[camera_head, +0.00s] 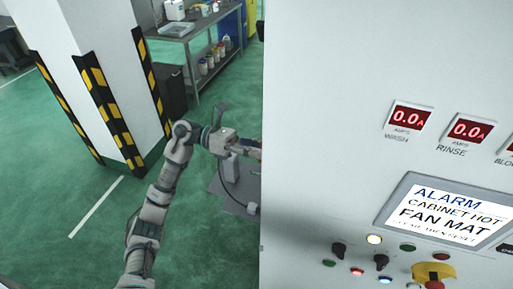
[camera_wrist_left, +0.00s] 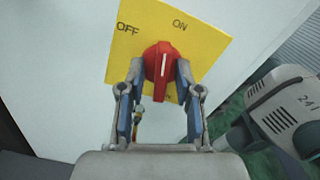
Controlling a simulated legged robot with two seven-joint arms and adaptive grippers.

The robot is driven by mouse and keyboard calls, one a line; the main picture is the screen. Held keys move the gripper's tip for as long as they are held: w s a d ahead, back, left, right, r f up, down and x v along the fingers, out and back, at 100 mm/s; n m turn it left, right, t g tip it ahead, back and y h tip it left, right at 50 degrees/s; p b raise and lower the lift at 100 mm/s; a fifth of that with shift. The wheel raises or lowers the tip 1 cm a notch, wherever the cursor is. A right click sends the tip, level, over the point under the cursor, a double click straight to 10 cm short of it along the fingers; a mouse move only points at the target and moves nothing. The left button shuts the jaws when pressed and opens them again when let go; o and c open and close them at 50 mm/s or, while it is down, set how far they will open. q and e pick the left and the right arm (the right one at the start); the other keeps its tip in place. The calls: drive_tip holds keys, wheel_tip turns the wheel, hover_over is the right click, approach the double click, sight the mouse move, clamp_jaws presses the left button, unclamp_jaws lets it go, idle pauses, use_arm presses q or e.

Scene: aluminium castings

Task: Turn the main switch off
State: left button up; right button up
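The main switch is a red rotary knob (camera_wrist_left: 163,62) on a yellow plate (camera_wrist_left: 205,42), seen in the left wrist view. The plate reads OFF at upper left and ON at upper right. The knob's white mark points up in the picture, closer to ON than to OFF. My left gripper (camera_wrist_left: 160,75) has one finger on each side of the knob, with both tips against its sides. In the head view my left arm reaches to the cabinet's left edge, where its fingers and the switch are hidden. My right gripper is in neither view.
The white cabinet (camera_head: 330,100) fills the right of the head view, with displays, an alarm screen (camera_head: 442,212) and several buttons. A striped pillar (camera_head: 95,60) stands left. Green floor lies open.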

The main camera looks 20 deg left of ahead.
use_arm(q)
drive_tip(key=c, duration=0.4)
drive_tip(key=shift+a, duration=0.1)
drive_tip(key=shift+f+n, duration=0.1)
drive_tip(key=shift+n, duration=0.5)
drive_tip(key=n+p, duration=0.1)
drive_tip(key=n, duration=0.2)
drive_tip(key=shift+a+n+p, duration=0.2)
drive_tip(key=shift+n+p, duration=0.9)
drive_tip(key=shift+n, duration=0.7)
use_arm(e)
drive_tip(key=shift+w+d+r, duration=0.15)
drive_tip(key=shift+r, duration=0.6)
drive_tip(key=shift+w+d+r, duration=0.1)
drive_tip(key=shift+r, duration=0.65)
use_arm(q)
drive_tip(key=shift+w, duration=0.1)
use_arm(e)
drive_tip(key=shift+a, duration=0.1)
